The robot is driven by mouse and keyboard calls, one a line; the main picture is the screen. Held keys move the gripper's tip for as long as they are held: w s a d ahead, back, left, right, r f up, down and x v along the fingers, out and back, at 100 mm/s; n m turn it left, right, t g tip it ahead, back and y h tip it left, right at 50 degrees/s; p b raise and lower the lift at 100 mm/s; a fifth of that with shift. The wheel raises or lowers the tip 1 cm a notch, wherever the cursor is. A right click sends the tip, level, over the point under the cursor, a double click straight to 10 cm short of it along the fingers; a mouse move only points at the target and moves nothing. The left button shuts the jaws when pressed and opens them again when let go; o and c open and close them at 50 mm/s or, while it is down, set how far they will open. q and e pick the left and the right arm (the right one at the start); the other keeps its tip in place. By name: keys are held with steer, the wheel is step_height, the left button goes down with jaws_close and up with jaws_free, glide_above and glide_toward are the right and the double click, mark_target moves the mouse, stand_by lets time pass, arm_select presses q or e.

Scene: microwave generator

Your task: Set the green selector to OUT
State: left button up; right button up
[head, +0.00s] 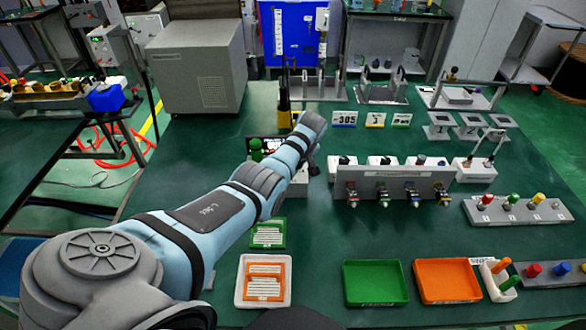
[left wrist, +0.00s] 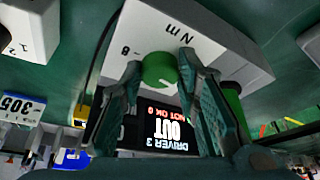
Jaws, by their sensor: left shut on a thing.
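The green selector (left wrist: 160,70) is a round knob on the face of a white box (left wrist: 215,50) marked "Nm", in the left wrist view. My left gripper (left wrist: 160,68) has a finger on each side of the knob and is shut on it. Beside the knob, a black display (left wrist: 165,128) appears upside down and reads "DRIVER 3", "OUT" and, in red, "NOT OK 0". In the head view my left forearm hides the knob and most of the box; part of the display (head: 262,143) shows behind it. My right gripper is not in view.
A green cylinder (left wrist: 232,97) stands close beside my finger. In the head view, a rack of coloured connectors (head: 395,185) is right of my wrist. A green tray (head: 375,283) and an orange tray (head: 447,281) lie in front. Bare green table lies between rack and trays.

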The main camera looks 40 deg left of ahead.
arm_select(q)
steer(key=shift+n, duration=0.4)
steer(key=o, duration=1.2)
steer(key=shift+w, duration=0.1)
steer(key=shift+c, duration=0.2)
steer(key=v, duration=1.2)
steer(key=shift+w, duration=0.1)
